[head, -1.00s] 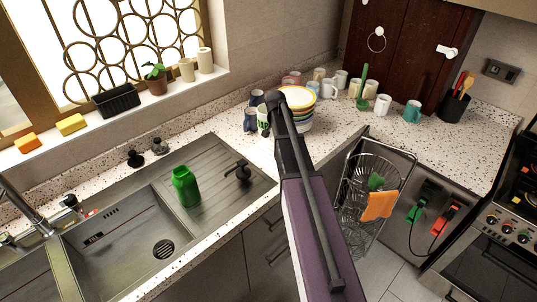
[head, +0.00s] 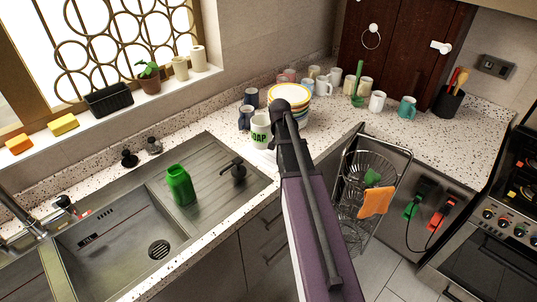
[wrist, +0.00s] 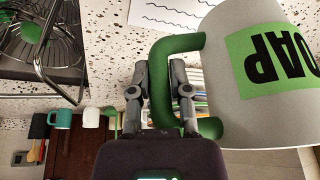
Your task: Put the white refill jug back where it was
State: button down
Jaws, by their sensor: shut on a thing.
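My gripper (wrist: 160,72) is shut on that handle. In the head view my arm hides the fingers. I cannot tell whether the jug's base touches the counter.
A pale sheet with wavy lines (wrist: 178,14) lies on the counter close to the jug. Stacked bowls (head: 289,96) and dark mugs (head: 246,117) stand just behind. A green bottle (head: 180,185) stands by the sink (head: 120,232). A wire rack (head: 372,165) is at the right.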

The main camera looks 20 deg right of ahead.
jog(key=s+a+f+n+y+b, duration=0.1)
jog(key=s+n, duration=0.1)
jog(key=s, duration=0.2)
jog(key=s+a+n+t, duration=0.1)
jog(key=s+a+n, duration=0.1)
jog(key=s, duration=0.3)
jog(key=shift+s+f+n+y+b, duration=0.25)
jog(key=shift+f+n+y+b, duration=0.15)
jog(key=shift+n, duration=0.3)
jog(key=shift+w, duration=0.1)
jog(key=w+d+f+b, duration=0.1)
jog(key=w+d, duration=0.6)
jog(key=w, duration=0.5)
jog(key=shift+w+d+f, duration=0.15)
jog(key=shift+w+d, duration=0.05)
jog(key=shift+d, duration=0.15)
jog(key=shift+w+d+f+b, duration=0.2)
jog(key=shift+w+f+b, duration=0.1)
jog(key=shift+f+b, duration=0.2)
jog(key=shift+w+d+f+b, duration=0.15)
jog(key=shift+w+f+b, duration=0.2)
jog(key=shift+b, duration=0.2)
jog(key=shift+s+f+b, duration=0.1)
jog(key=shift+f+b, duration=0.85)
jog(key=shift+f, duration=0.05)
jog(key=shift+f, duration=0.1)
jog(key=c, duration=0.6)
grip_release()
